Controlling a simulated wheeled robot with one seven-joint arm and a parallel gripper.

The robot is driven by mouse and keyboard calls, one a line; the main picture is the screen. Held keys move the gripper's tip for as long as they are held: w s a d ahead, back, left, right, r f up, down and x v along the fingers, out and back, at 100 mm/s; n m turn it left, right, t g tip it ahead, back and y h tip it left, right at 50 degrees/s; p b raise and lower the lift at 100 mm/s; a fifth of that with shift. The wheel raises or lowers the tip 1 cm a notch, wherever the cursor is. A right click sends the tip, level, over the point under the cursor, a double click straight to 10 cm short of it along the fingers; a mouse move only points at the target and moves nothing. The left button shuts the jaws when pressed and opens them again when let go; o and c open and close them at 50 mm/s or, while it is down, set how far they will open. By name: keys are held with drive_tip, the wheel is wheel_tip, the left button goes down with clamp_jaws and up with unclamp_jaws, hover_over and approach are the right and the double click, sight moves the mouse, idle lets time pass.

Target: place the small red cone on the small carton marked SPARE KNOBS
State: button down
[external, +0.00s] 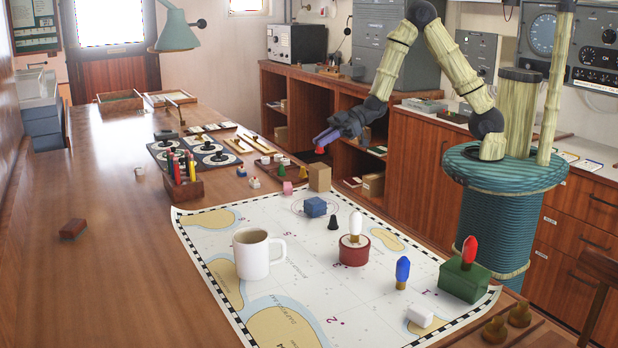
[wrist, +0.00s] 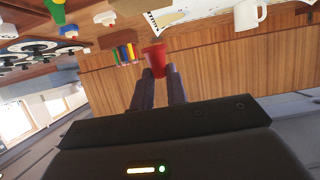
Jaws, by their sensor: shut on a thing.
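My gripper (external: 327,138) hangs past the table's right side, in front of the open shelves. It is shut on a small red cone (external: 320,150), which shows at its fingertips. In the wrist view the red cone (wrist: 154,57) sits between the fingertips (wrist: 158,76). A small tan carton (external: 319,178) stands upright on the table near its right edge, below the gripper in the external view and apart from it. No lettering can be read on it. Another tan carton (external: 373,186) sits in the lower shelf.
A white mug (external: 252,254), a red pot with a bulb (external: 354,251) and a green box (external: 464,279) stand on the chart (external: 305,265). The table's left half is mostly clear.

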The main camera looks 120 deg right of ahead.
sight(324, 165)
drive_tip(key=shift+f, duration=2.05)
drive_tip(key=shift+f, duration=0.15)
drive_tip(key=c, duration=1.4)
unclamp_jaws()
